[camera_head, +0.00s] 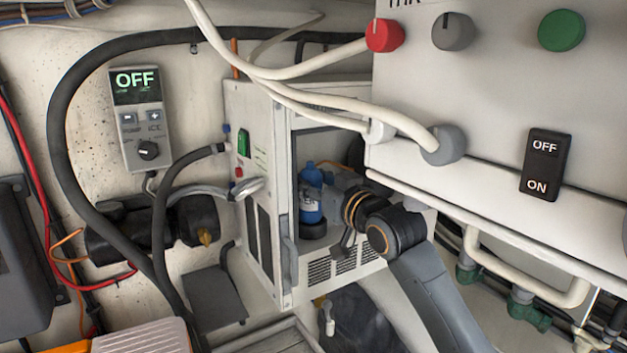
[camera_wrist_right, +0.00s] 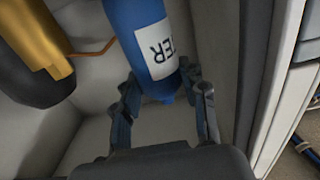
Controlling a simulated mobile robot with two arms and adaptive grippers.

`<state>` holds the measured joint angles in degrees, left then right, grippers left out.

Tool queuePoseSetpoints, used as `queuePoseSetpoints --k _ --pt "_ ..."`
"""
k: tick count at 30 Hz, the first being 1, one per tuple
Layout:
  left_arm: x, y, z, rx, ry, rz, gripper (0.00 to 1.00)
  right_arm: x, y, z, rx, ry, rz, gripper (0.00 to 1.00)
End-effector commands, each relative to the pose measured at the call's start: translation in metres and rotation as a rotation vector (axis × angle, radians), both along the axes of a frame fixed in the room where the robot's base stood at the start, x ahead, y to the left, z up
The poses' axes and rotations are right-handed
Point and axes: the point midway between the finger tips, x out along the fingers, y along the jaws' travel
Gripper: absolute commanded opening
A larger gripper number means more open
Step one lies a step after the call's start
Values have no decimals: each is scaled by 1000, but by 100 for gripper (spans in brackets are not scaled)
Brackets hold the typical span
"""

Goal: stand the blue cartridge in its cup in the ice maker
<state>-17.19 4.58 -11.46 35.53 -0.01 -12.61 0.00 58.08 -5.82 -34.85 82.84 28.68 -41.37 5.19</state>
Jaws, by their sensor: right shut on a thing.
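The blue cartridge (camera_head: 311,198) with a white label stands about upright inside the open front of the white ice maker (camera_head: 262,120). A dark round cup (camera_head: 313,229) shows just under its lower end; I cannot tell whether the cartridge is seated in it. In the right wrist view the cartridge (camera_wrist_right: 138,22) enters from the top, its label upside down. My right gripper (camera_wrist_right: 165,98) is shut on its narrow end, one finger on each side. In the head view my right arm reaches into the opening from the right, and the fingertips are hard to make out. My left gripper is not in view.
A yellow cylinder with a black end (camera_wrist_right: 38,38) and an orange wire sit beside the cartridge. The ice maker's side wall (camera_wrist_right: 262,75) is close on the other side. A white switch panel (camera_head: 490,90) and thick white cables (camera_head: 310,98) hang near the opening.

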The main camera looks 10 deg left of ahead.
Motion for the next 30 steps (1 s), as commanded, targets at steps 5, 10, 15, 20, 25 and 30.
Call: queuePoseSetpoints --k 5,10,15,20,25,30 --pt "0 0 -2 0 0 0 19 0 0 -3 0 -1 0 11" --pt "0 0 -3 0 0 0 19 0 0 -5 1 -2 0 11" --pt "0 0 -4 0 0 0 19 0 0 -8 1 -1 0 11" --pt "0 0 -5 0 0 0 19 0 0 -10 1 -1 0 11" --pt "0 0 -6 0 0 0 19 0 0 -13 1 -1 0 11" --pt "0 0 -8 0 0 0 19 0 0 -15 1 -1 0 11"
